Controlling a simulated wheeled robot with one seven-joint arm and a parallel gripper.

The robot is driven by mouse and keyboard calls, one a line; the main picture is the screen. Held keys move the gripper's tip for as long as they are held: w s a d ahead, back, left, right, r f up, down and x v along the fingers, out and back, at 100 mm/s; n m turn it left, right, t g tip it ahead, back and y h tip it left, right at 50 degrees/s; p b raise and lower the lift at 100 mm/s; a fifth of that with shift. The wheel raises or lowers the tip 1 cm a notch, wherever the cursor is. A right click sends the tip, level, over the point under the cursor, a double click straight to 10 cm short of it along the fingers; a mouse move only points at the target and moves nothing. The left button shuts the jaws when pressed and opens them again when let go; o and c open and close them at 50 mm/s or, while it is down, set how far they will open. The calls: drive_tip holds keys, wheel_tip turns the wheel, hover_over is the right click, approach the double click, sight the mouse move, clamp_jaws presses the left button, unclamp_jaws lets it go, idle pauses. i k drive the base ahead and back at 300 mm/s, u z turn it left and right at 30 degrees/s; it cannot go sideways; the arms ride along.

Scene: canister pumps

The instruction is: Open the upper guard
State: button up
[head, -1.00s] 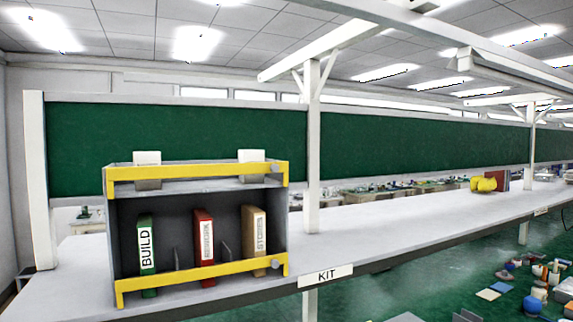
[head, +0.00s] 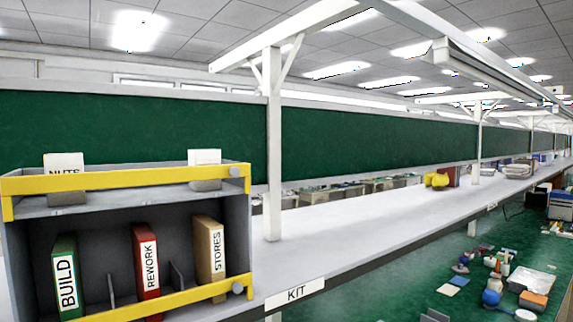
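The grey shelf unit (head: 238,222) stands on the bench at the left of the head view. The upper guard (head: 130,179) is a yellow bar across the front of its top shelf, with a round grey knob at its right end. It lies across the front of two grey holders with white cards, one reading NUTS (head: 64,168) and one with its text unreadable (head: 205,158). The lower guard (head: 190,299) is a similar yellow bar across the lower compartment. My gripper is not in view.
Green BUILD (head: 66,280), red REWORK (head: 147,262) and tan STORES (head: 211,250) binders stand behind the lower guard. A white post (head: 272,160) rises right of the unit. The bench top (head: 350,212) beside it is clear. A KIT label (head: 295,293) marks its front edge.

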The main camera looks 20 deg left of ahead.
sight(10, 187)
drive_tip(key=z, duration=0.15)
drive_tip(key=k, duration=0.9)
drive_tip(key=u, duration=1.7)
drive_tip(key=i, duration=0.25)
drive_tip(key=z, duration=0.05)
